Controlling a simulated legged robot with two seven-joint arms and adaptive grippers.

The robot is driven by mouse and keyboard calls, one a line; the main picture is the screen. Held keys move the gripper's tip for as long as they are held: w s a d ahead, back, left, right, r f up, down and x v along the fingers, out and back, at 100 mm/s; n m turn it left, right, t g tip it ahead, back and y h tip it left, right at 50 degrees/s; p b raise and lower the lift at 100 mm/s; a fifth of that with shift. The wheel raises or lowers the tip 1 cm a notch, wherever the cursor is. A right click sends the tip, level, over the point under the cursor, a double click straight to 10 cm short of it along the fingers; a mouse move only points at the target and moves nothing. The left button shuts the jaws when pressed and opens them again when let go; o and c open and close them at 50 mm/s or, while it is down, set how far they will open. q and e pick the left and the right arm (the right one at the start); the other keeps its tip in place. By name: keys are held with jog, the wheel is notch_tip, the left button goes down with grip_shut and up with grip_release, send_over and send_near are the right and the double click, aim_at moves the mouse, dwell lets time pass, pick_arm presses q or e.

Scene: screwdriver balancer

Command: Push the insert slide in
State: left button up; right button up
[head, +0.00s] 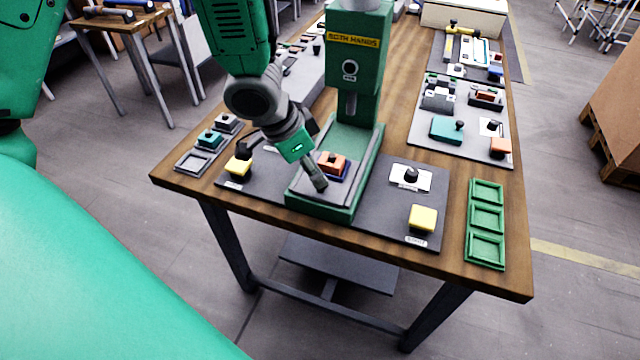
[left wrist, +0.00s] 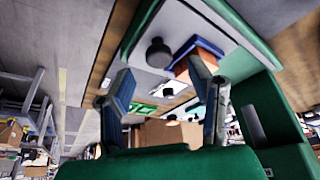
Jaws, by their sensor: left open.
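The green press (head: 357,70), labelled for both hands, stands on the table. A grey insert slide (head: 342,187) lies in its base and carries an orange block on a blue piece (head: 332,163). In the left wrist view the slide (left wrist: 145,30) shows a black knob (left wrist: 158,52) beside the orange and blue block (left wrist: 195,62). My left gripper (head: 316,180) is over the slide, fingers pointing down at its front part. In the left wrist view its two fingers (left wrist: 162,85) are apart with nothing between them. Contact with the knob cannot be told. My right gripper is not in view.
Yellow buttons (head: 238,168) (head: 423,217) flank the press on dark plates. A white plate with a black knob (head: 410,178) is to its right. Green trays (head: 486,218) lie at the right edge. Small fixtures (head: 465,120) fill the back right.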

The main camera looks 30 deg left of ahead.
pick_arm(q)
jog(key=x, duration=0.2)
jog(key=shift+w+d+f+b, duration=0.1)
jog(key=shift+d+f+b, duration=0.1)
jog(key=shift+f+b, duration=0.15)
jog(key=shift+w+f, duration=0.2)
jog(key=shift+f, duration=0.35)
jog(key=shift+a, duration=0.1)
